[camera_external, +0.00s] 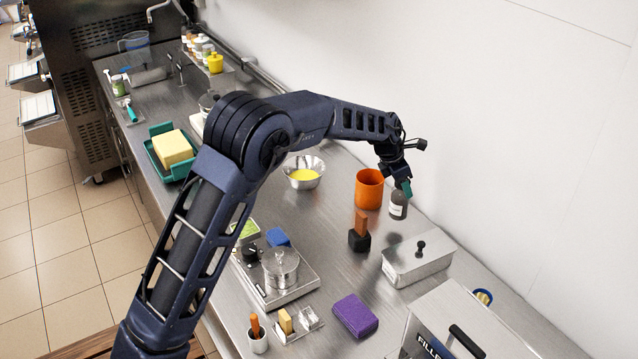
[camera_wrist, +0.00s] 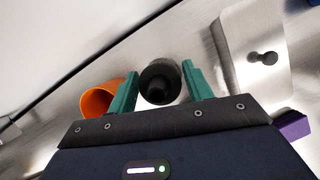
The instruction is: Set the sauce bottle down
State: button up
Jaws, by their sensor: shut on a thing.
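The sauce bottle (camera_external: 398,209) is dark with a white label and stands about upright at the back of the steel counter, near the wall. My gripper (camera_external: 403,187) is above it, its green fingers around the bottle's upper part. In the wrist view, I look down on the bottle's dark round top (camera_wrist: 158,86) between the two green fingertips of my gripper (camera_wrist: 160,72), which is shut on it. I cannot tell whether the bottle's base touches the counter.
An orange cup (camera_external: 369,190) stands just left of the bottle. A lidded steel pan (camera_external: 419,262) and a black block with a brown upright piece (camera_external: 360,237) are nearer. A bowl of yellow liquid (camera_external: 303,173) is farther left. Bare counter (camera_external: 335,270) lies in the middle.

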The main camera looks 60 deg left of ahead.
jog(key=shift+f, duration=2.25)
jog(key=o, duration=1.5)
jog(key=shift+c, duration=0.2)
